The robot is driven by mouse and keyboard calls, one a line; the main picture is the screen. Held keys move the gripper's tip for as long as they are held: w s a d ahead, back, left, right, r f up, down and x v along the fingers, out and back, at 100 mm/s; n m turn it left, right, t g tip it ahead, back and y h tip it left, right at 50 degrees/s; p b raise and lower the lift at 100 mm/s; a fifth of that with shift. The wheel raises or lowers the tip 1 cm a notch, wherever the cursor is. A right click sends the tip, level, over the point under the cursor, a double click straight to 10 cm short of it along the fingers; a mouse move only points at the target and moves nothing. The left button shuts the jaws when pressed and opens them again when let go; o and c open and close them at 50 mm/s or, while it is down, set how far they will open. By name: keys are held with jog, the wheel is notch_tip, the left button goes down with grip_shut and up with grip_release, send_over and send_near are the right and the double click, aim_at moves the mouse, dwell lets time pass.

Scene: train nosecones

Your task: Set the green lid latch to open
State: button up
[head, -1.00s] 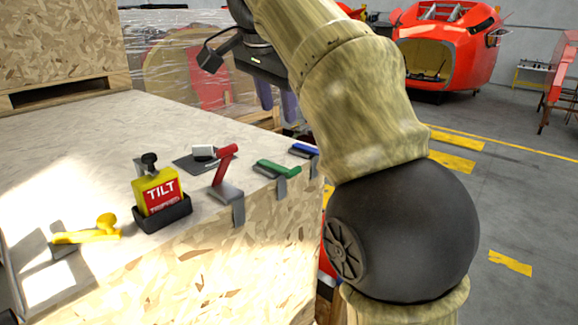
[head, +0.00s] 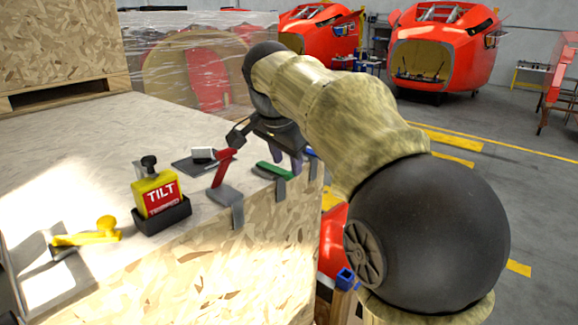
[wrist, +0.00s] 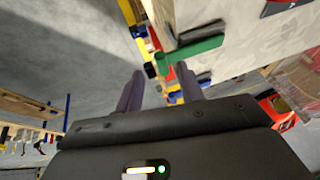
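The green lid latch (head: 274,171) is at the near right edge of the wooden crate top (head: 90,125), its green handle lying low along a grey plate that hooks over the edge. It also shows in the wrist view (wrist: 196,49), just beyond my fingertips and nearer the right finger. My gripper (head: 288,162) is above and behind the green latch in the head view, pointing down. In the wrist view my gripper's (wrist: 160,70) two purple fingers are apart with nothing held between them. I cannot tell whether a finger touches the latch.
A red latch (head: 222,168) stands raised left of the green one. A blue latch (head: 311,153) is to its right, partly hidden by my gripper. A yellow TILT indicator (head: 158,193) and a yellow-handled latch (head: 88,236) are further left. Red nosecones (head: 445,50) stand behind.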

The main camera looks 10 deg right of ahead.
aim_at(289, 173)
jog(key=x, duration=0.2)
jog(key=shift+w+f, duration=0.2)
jog(key=shift+w, duration=0.1)
jog(key=shift+w+d+f+p, duration=0.15)
jog(key=shift+f+p, duration=0.15)
jog(key=shift+f, duration=0.15)
jog(key=shift+c, duration=0.5)
jog(key=c, duration=0.7)
grip_shut()
